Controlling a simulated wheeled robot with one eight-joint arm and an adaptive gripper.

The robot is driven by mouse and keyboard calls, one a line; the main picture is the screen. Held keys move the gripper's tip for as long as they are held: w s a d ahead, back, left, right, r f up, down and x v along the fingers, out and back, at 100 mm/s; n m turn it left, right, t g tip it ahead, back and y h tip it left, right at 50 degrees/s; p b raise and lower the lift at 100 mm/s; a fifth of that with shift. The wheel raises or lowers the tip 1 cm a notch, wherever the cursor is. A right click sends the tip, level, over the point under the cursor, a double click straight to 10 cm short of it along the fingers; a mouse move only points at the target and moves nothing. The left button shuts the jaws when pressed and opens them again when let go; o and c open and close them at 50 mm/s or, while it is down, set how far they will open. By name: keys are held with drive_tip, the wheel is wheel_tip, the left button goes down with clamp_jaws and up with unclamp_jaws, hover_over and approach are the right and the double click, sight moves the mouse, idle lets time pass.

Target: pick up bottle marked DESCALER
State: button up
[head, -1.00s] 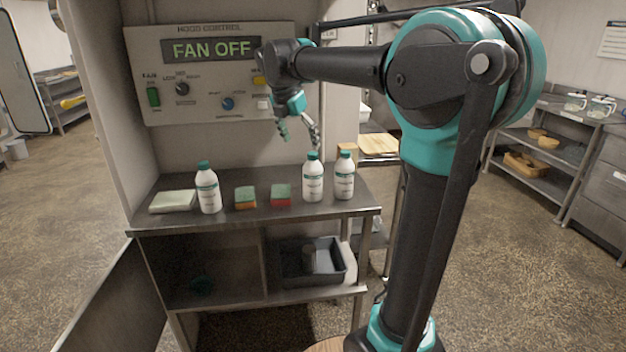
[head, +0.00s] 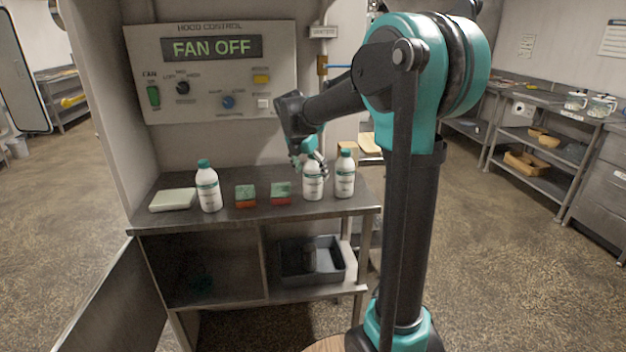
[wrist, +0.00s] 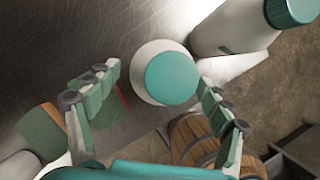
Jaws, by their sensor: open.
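Three white bottles with teal caps stand on the metal shelf top; their labels are too small to read, so I cannot tell which is DESCALER. The middle bottle (head: 312,184) has my gripper (head: 311,163) over its cap. In the wrist view this bottle's teal cap (wrist: 170,77) sits between the open fingers of my gripper (wrist: 160,100), with no clear contact. The right bottle (head: 345,175) stands close beside it and also shows in the wrist view (wrist: 235,25). The left bottle (head: 208,188) stands apart near a pale folded cloth.
Two green-and-red sponges (head: 245,196) and (head: 281,193) lie between the left and middle bottles. A pale cloth (head: 173,200) lies at far left. The hood control panel (head: 212,75), reading FAN OFF, is behind. A grey tray (head: 312,272) sits on the lower shelf.

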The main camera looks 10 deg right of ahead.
sight(313, 177)
drive_tip(key=x, duration=0.3)
drive_tip(key=shift+f, duration=0.15)
clamp_jaws()
idle(0.5)
